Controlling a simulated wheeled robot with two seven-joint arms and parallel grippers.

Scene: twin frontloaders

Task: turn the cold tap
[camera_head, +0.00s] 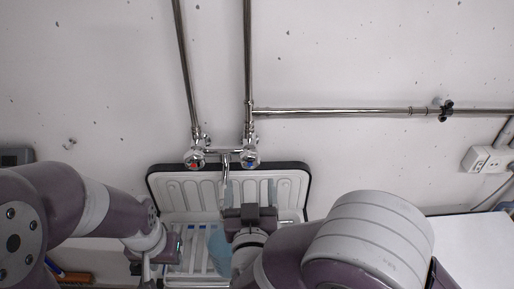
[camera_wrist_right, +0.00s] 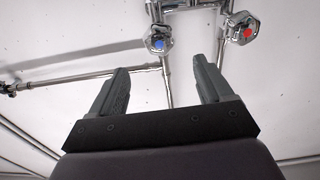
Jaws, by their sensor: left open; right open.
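The cold tap (camera_head: 250,158) is a chrome knob with a blue mark, on the right of the wall mixer. In the right wrist view the cold tap (camera_wrist_right: 158,40) shows at the top, beyond and between the fingers. The hot tap (camera_head: 194,159) has a red mark; it also shows in the right wrist view (camera_wrist_right: 242,29). My right gripper (camera_head: 249,190) is below the cold tap, pointing at the wall, apart from it. In the wrist view my right gripper (camera_wrist_right: 160,75) is open and empty. My left gripper (camera_head: 165,254) is low at the left, partly hidden.
A white ribbed sink (camera_head: 174,170) with a dark rim lies below the taps, with a light blue item (camera_head: 218,250) in it. Chrome pipes (camera_head: 340,111) run up and right along the wall. A socket box (camera_head: 486,159) is at the right.

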